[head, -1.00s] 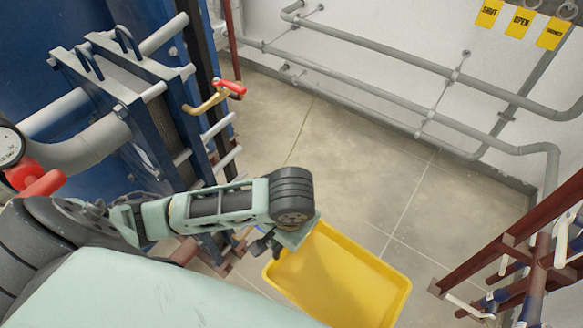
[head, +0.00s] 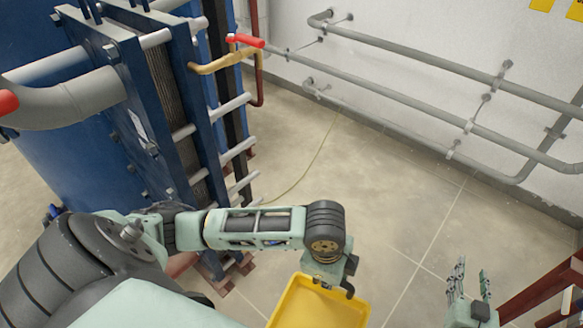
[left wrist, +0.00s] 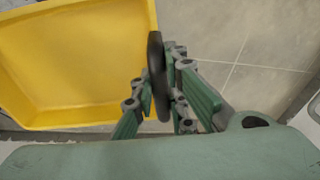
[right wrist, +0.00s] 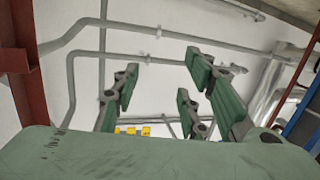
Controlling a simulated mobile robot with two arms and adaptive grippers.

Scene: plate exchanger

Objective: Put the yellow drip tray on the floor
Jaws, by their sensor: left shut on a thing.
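The yellow drip tray (head: 318,305) shows at the bottom of the head view, cut off by the lower edge. It also fills the upper left of the left wrist view (left wrist: 75,60). My left gripper (head: 333,285) is at the tray's far edge. In the left wrist view my left gripper (left wrist: 163,95) is shut around a dark upright piece at the tray's side. I cannot tell the tray's height above the floor (head: 400,225). My right gripper (head: 470,285) is open and empty at the lower right, apart from the tray; its spread fingers show in the right wrist view (right wrist: 160,95).
A blue plate exchanger (head: 130,120) with pipes and a red-handled valve (head: 245,40) stands at the left. Grey pipes (head: 420,95) run along the back wall. A dark red frame (head: 545,290) stands at the lower right.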

